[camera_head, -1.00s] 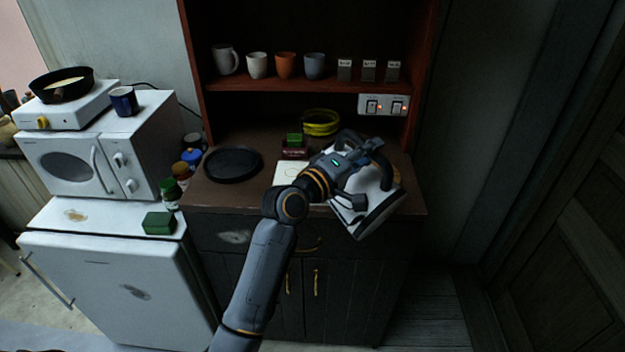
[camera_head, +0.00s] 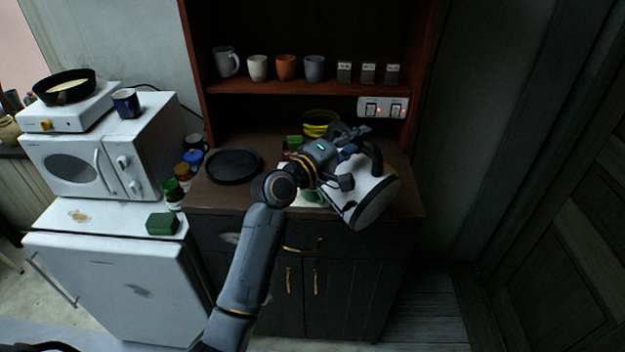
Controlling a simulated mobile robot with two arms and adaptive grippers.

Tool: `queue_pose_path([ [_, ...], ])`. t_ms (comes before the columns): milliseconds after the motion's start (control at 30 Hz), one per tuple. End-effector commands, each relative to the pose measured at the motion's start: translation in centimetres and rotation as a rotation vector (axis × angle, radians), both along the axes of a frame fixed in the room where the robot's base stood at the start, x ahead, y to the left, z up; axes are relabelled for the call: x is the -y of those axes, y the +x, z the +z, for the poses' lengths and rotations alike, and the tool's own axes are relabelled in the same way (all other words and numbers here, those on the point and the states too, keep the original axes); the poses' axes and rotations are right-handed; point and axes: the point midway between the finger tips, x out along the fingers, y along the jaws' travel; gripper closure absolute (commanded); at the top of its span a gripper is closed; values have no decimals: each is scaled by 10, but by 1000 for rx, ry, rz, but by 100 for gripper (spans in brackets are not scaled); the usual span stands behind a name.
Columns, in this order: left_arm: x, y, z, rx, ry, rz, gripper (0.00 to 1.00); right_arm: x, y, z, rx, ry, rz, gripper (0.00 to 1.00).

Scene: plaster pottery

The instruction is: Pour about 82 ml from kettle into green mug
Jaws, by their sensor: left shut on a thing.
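The kettle (camera_head: 368,192) is white with a dark handle and a dark base. It is held tilted over the front right of the brown counter, with its base turned to the lower right. My left gripper (camera_head: 352,158) is shut on the kettle at its handle side. The kettle's spout and any stream of liquid cannot be made out. My right gripper is not in view.
A round black tray (camera_head: 234,166) lies on the counter at left. A yellow coil (camera_head: 320,122) and a green box (camera_head: 294,141) are behind my gripper. Several mugs stand on the shelf (camera_head: 275,86) above. Jars (camera_head: 172,192) stand beside the microwave (camera_head: 75,165).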

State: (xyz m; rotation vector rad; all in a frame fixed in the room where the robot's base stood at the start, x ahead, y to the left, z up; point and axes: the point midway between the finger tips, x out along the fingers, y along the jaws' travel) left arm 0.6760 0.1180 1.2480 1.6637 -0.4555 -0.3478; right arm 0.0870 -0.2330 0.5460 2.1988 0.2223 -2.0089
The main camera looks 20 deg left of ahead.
Motion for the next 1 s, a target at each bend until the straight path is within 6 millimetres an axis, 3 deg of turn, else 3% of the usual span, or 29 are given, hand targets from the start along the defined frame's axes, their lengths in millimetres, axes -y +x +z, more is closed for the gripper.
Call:
queue_pose_path([
  [33, -2, 1, 9, 9, -10, 2, 100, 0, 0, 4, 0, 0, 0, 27],
  [233, -9, 4, 16, -4, -32, 2, 100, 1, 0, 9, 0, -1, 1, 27],
  [1000, -7, 4, 18, -28, -74, 2, 100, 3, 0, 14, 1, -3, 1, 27],
])
